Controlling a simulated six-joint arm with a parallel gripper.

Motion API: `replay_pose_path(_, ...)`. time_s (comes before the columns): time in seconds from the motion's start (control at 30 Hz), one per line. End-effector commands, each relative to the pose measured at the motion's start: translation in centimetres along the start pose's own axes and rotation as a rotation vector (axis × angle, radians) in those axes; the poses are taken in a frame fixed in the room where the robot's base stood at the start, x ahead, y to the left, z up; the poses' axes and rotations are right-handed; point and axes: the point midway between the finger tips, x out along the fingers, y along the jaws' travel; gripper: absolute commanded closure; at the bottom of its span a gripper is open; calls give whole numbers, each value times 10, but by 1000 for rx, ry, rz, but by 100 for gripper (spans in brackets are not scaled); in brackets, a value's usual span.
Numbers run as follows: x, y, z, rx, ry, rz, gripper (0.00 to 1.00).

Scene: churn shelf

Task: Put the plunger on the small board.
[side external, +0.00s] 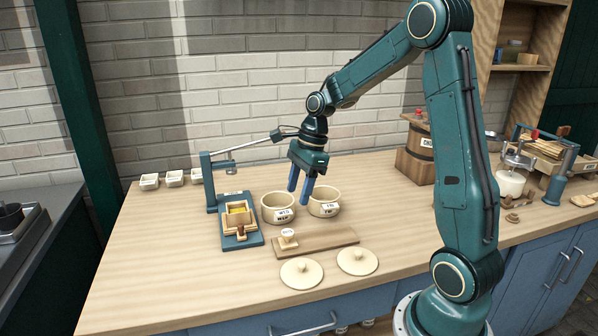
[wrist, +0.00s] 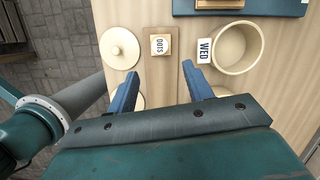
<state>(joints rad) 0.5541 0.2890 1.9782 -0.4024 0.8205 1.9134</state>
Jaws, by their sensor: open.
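The small board (side external: 330,240) is a flat brown wooden plank on the counter; it also shows in the wrist view (wrist: 161,86). A small pale piece labelled DOTS (side external: 288,240), which looks like the plunger, stands upright on the board's left end; it also shows in the wrist view (wrist: 160,46). My gripper (side external: 299,198) is open and empty, fingers down, above the counter near the two crocks. In the wrist view my gripper (wrist: 160,75) has its fingers apart, with the board between them and the DOTS piece just beyond the tips.
Two labelled crocks (side external: 277,208) (side external: 324,202) stand behind the board. Two round lids (side external: 301,272) (side external: 358,261) lie in front. A blue press base (side external: 254,240) holding a wooden frame with yellow contents is at left. A wooden churn (side external: 415,152) stands back right. The counter's front left is clear.

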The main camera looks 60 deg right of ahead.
Motion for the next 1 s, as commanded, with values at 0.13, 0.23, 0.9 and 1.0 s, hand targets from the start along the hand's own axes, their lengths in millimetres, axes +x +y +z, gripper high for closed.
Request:
replay_pose_path(0.13, -9, 0, 0, 1, 0, 0, 49)
replay_pose_path(0.23, -10, 0, 0, 1, 1, 1, 49)
replay_pose_path(0.9, -14, 5, 4, -46, 6, -7, 49)
replay_pose_path(1.0, -21, 12, 11, -123, 15, -21, 49)
